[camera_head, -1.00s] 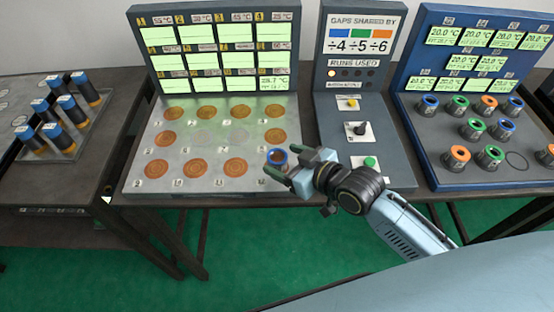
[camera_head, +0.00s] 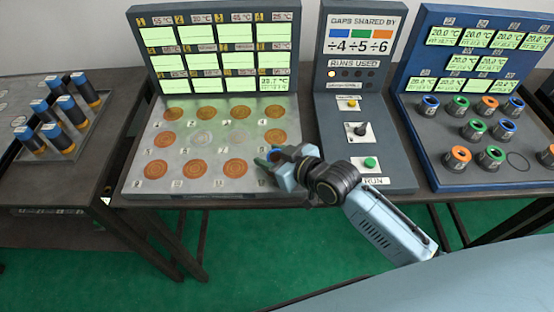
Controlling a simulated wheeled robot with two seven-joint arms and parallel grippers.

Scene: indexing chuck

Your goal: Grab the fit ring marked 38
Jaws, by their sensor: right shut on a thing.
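My right gripper (camera_head: 274,165) reaches in from the right over the front right corner of the metal plate (camera_head: 150,188). It is shut on a blue ring, which is mostly hidden by the fingers and gripper body. Other fit rings, blue (camera_head: 427,102), green (camera_head: 456,103) and orange (camera_head: 457,156), stand on the blue rack on the right. One round place (camera_head: 517,161) there is empty. Any number 38 is too small to read. My left gripper is not in view.
Orange discs (camera_head: 235,168) lie on the plate below the display panel (camera_head: 220,60). A control console with a yellow button, knob and green RUN button (camera_head: 370,163) stands right of it. Blue-capped cylinders (camera_head: 75,110) stand on the left table.

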